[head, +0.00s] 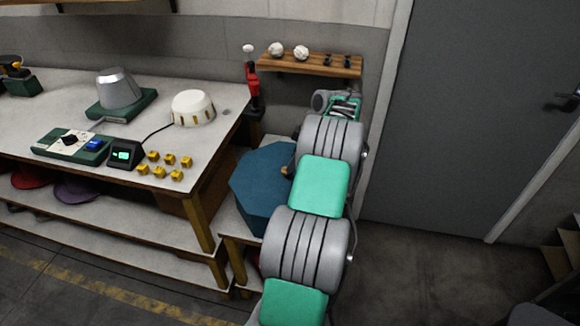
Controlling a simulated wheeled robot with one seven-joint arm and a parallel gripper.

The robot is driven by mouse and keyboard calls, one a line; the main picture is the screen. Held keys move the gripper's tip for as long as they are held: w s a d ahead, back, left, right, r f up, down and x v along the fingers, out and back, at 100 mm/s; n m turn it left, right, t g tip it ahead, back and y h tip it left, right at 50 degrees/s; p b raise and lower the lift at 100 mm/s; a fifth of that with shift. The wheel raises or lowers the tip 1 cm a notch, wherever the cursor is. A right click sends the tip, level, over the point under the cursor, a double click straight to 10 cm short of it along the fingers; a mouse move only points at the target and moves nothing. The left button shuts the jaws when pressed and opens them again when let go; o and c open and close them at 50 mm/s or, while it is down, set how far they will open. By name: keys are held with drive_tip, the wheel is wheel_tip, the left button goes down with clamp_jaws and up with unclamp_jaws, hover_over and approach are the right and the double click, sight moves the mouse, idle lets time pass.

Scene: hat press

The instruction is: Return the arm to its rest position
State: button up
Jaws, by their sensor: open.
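My arm (318,187) rises from the bottom of the head view, right of the workbench, with grey ribbed joints and green covers. Its far visible part (345,106) ends just below the wooden wall shelf. My gripper's fingers cannot be made out in this view. No held object shows.
The workbench (215,125) at left bears a metal hat form (117,88) on a green base, a white ribbed hat-shaped piece (193,107), a control box (72,143), a small display (124,154) and several yellow cubes (160,171). A blue octagonal block (262,195) stands close beside my arm. A wooden wall shelf (310,66) and grey door (470,110) are behind.

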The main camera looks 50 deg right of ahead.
drive_tip(key=w+a+r, duration=0.8)
drive_tip(key=a+r, duration=0.2)
drive_tip(key=a, duration=0.3)
drive_tip(key=w+a+r+m, duration=0.2)
drive_tip(key=a+r, duration=0.1)
drive_tip(key=a, duration=1.1)
drive_tip(key=s+a+r+m+h, duration=0.1)
drive_tip(key=s+a, duration=0.1)
drive_tip(key=a, duration=0.5)
drive_tip(key=s+a+r, duration=0.1)
drive_tip(key=s+a, duration=0.2)
drive_tip(key=a, duration=0.3)
drive_tip(key=s+a+f+m, duration=0.1)
drive_tip(key=s+a+f, duration=0.2)
drive_tip(key=s+a, duration=0.5)
drive_tip(key=shift+s+a+f+m+g+h+p, duration=0.3)
drive_tip(key=shift+s+a+f+g+h+p, duration=0.1)
drive_tip(key=shift+s, duration=0.65)
drive_tip(key=shift+r, duration=0.1)
